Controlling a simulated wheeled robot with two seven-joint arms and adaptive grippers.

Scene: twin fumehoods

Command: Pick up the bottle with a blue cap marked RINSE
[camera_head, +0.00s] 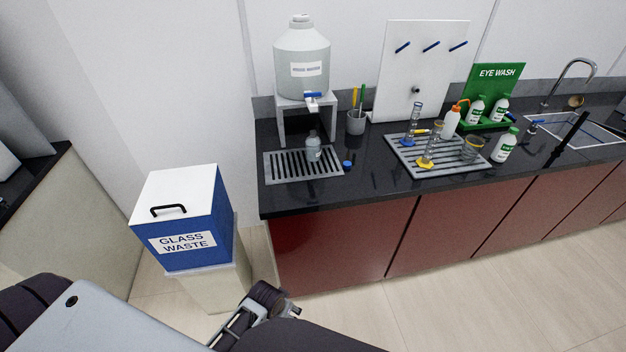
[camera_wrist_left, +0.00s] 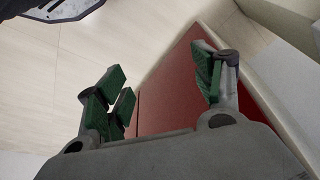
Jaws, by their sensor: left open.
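A small clear bottle (camera_head: 313,148) with a pale label stands upright on the slotted grey drip tray (camera_head: 272,168), beneath the tap of the big white carboy. Its label is too small to read, and I see no cap on it. A small blue cap (camera_head: 347,165) lies on the black counter just right of the tray. My left gripper (camera_head: 268,303) is low in front of the red cabinets, below the counter and well away from the bottle. In the left wrist view its green-padded fingers (camera_wrist_left: 160,80) are open and empty. My right gripper is not in view.
The carboy (camera_head: 302,65) sits on a stand behind the bottle. A blue-and-white GLASS WASTE bin (camera_head: 190,215) stands left of the counter. Right of the cap, a rack tray (camera_head: 400,156) holds glassware; a green-capped bottle (camera_head: 504,146) and a sink (camera_head: 575,133) lie further right.

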